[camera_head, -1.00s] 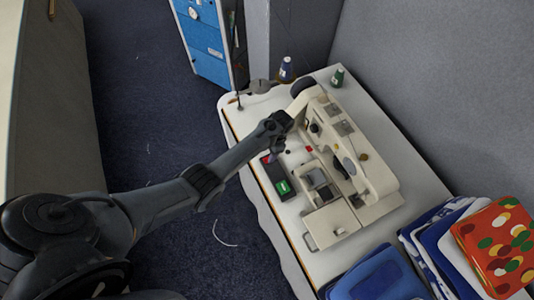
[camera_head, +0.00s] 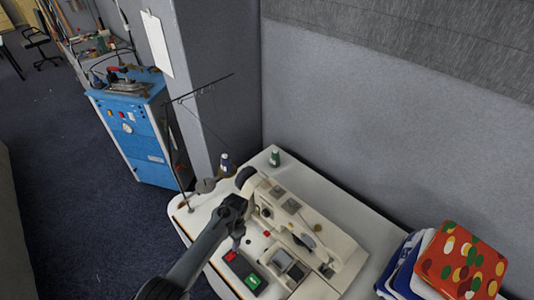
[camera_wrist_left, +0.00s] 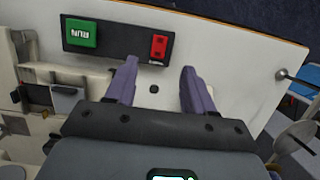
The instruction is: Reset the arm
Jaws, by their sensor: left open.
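My left arm comes in from the bottom left in the head view. Its gripper (camera_head: 237,242) points down over the table, beside the cream sewing machine (camera_head: 325,245) and just behind the dark switch box (camera_head: 244,272). In the left wrist view, the two purple fingers (camera_wrist_left: 158,70) are apart with nothing between them. The switch box (camera_wrist_left: 118,42), with its green RUN button (camera_wrist_left: 81,33) and red button (camera_wrist_left: 159,47), lies just beyond the fingertips. I cannot tell the exact height above the tabletop. My right gripper does not show.
The white table (camera_head: 365,222) stands against a grey partition (camera_head: 390,130). Blue and green thread spools (camera_head: 226,164) (camera_head: 274,158) stand near its back corner. A thin thread stand (camera_head: 180,150) rises at left. Folded cloths (camera_head: 462,262) lie at right. A blue cabinet (camera_head: 140,135) stands behind.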

